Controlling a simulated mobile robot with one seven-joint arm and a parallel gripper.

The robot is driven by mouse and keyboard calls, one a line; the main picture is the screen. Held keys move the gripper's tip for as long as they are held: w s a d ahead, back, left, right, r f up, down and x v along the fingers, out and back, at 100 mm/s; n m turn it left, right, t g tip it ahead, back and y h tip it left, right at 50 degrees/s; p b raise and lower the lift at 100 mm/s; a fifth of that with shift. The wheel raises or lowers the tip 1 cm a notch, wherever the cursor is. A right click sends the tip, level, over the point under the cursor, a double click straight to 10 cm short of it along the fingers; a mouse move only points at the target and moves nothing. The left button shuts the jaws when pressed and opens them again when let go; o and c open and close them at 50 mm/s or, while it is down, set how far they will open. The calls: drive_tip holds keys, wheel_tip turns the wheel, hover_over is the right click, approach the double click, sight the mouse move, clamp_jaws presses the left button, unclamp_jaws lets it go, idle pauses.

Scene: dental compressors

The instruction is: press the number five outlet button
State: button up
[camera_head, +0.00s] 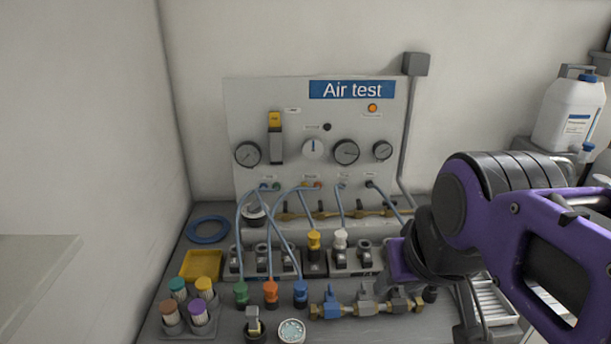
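An "Air test" panel (290,100) stands against the wall at the back of the bench. In front of it is a row of grey outlet blocks (265,262) with dark fittings, one yellow-topped fitting (314,242) and one white-topped fitting (340,240). No outlet numbers are legible, so I cannot tell which is number five. My purple and black arm comes in from the right. Its end, with my gripper (398,268), is low beside the right end of the outlet row. The fingers are mostly hidden or too small to read, and contact cannot be judged.
Blue hoses (268,225) loop from panel to bench. A brass manifold (370,307), green, orange and blue fittings (271,292), a round gauge (292,331), capped containers (198,310) and a yellow tray (201,265) crowd the bench. A white jug (568,115) stands at right.

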clamp_jaws()
idle(1.4)
